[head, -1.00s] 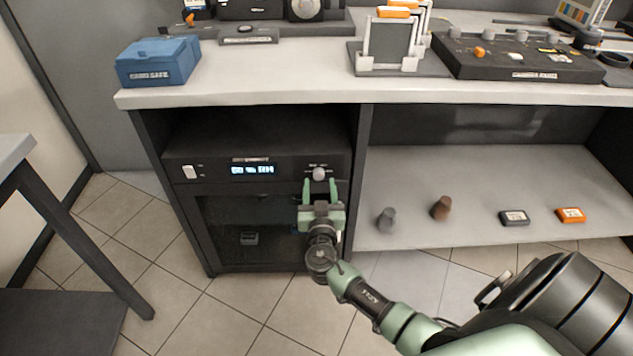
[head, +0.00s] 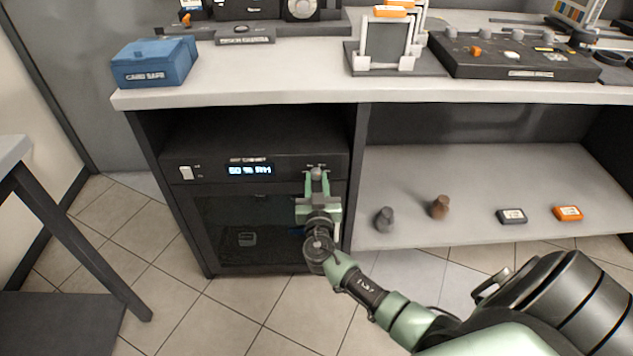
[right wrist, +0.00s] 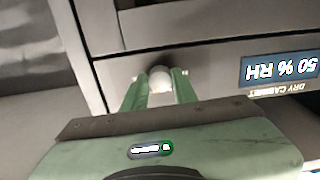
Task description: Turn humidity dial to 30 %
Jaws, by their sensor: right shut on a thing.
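The dry cabinet (head: 190,215) stands under the counter, its dark door closed. Its lit display (head: 250,170) reads 50 % RH, which shows upside down in the right wrist view (right wrist: 281,70). The humidity dial (head: 316,173) is a small pale knob to the right of the display. My right gripper (head: 316,180) is shut on the dial, with one green finger on each side of it in the right wrist view (right wrist: 160,80). The fingers hide part of the dial, so its pointer cannot be read. My left gripper is not in view.
A white switch (head: 186,173) is on the panel's left. The counter above (head: 250,88) overhangs the cabinet and bears a blue box (head: 155,62). The shelf at right (head: 470,180) holds several small items. A grey table (head: 12,152) stands at left.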

